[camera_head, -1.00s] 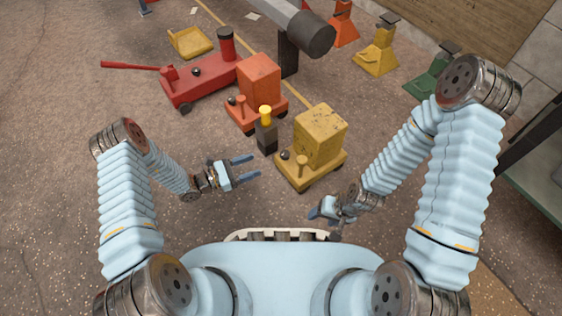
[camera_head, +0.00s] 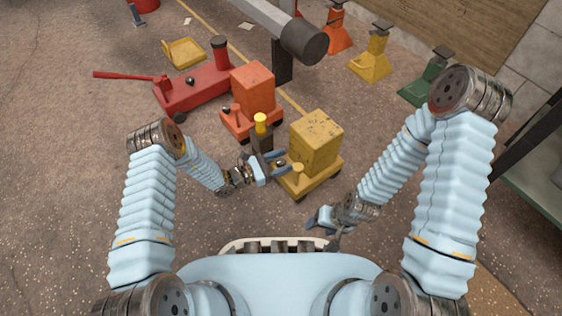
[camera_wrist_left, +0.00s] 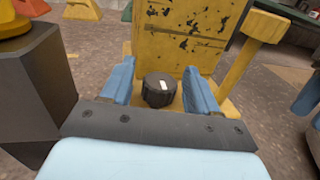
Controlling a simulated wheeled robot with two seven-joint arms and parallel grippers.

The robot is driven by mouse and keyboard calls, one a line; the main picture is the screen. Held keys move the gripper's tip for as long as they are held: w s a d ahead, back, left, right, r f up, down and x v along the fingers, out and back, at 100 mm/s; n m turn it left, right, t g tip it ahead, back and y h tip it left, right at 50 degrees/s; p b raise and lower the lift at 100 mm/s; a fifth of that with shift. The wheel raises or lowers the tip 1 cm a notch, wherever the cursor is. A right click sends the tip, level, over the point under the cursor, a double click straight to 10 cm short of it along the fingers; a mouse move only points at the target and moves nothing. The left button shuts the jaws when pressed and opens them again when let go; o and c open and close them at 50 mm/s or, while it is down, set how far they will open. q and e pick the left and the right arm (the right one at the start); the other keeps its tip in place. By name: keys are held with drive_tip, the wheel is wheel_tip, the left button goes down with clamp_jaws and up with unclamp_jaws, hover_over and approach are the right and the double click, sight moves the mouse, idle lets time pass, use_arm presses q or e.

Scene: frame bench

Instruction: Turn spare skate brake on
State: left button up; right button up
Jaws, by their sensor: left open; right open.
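A yellow wheeled skate (camera_head: 317,143) with a worn yellow block on it stands in front of me. It carries a round black knob (camera_head: 281,164) and a short yellow post (camera_head: 298,170) on its near side. In the left wrist view the black knob (camera_wrist_left: 159,91) has a short white mark on top. My left gripper (camera_head: 282,162) is open, its blue fingers on either side of the knob; contact cannot be told. An orange skate (camera_head: 253,88) with a similar dark knob stands behind. No label shows which skate is the spare. My right gripper (camera_head: 317,219) is open and empty, near my body.
A dark post with a yellow top (camera_head: 260,128) stands close left of the left gripper. A red floor jack (camera_head: 195,90) lies behind, with a yellow tray (camera_head: 184,51) beyond. A grey beam on a stand (camera_head: 283,70) and several jack stands (camera_head: 369,62) are farther back. The left floor is clear.

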use_arm(q)
drive_tip(key=c, duration=0.9)
drive_tip(key=shift+c, duration=0.2)
drive_tip(key=n+t+y+p, duration=0.1)
drive_tip(key=n+t+p, duration=0.1)
drive_tip(key=t, duration=0.1)
drive_tip(key=shift+r+y+p, duration=0.2)
drive_tip(key=shift+y+p, duration=0.1)
drive_tip(key=shift+y, duration=0.1)
drive_tip(key=n+t+y+p, duration=0.4)
drive_tip(key=shift+s, duration=0.1)
drive_tip(key=n+t+y+p, duration=0.2)
drive_tip(key=y, duration=0.1)
drive_tip(key=shift+f+n+t+y+p, duration=0.2)
drive_tip(key=shift+n+t+y+p, duration=0.5)
drive_tip(key=shift+n+y, duration=0.8)
drive_tip(key=shift+y, duration=0.5)
